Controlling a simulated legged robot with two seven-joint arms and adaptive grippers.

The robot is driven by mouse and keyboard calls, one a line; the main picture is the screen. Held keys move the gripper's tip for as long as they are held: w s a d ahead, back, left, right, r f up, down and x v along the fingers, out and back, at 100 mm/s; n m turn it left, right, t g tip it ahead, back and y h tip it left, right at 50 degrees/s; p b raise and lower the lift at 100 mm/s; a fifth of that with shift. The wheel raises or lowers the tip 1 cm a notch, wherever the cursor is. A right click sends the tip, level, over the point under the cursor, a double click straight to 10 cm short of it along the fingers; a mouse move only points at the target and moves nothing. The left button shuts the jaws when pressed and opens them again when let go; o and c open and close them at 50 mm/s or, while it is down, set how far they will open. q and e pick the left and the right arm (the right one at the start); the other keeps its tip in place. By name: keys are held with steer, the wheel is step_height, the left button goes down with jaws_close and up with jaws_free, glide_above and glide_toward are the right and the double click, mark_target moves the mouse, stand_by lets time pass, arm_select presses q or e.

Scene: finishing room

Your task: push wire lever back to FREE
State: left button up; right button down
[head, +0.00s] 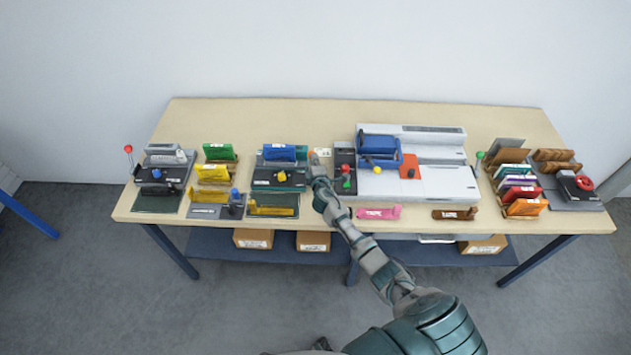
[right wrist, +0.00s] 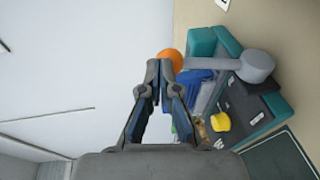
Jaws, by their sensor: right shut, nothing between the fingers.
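The teal and black machine (head: 291,183) stands left of the table's middle, with a blue block (head: 279,153) and a yellow knob (head: 282,176). At its right side is a lever with an orange ball (head: 311,154). In the right wrist view the lever's grey hub and arm (right wrist: 255,66) run to the orange ball (right wrist: 171,60). I take this as the wire lever; its lettering is too small to read. My right gripper (head: 315,158) is shut and empty at the machine's right side. Its fingertips (right wrist: 160,72) are close to the ball; I cannot tell whether they touch. My left gripper is out of view.
A large pale grey machine (head: 440,182) with a blue unit (head: 379,142) stands to the right. A small unit with red and green knobs (head: 345,170) is close to my right gripper. A white label (head: 323,152) lies behind the gripper. The table (head: 230,120) is clear at its back.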

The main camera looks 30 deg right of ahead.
steer(key=shift+b+x, duration=0.4)
steer(key=shift+x, duration=0.65)
steer(key=shift+w+r, duration=0.15)
steer(key=shift+r, duration=0.1)
steer(key=shift+w+d, duration=0.1)
steer(key=shift+d, duration=0.05)
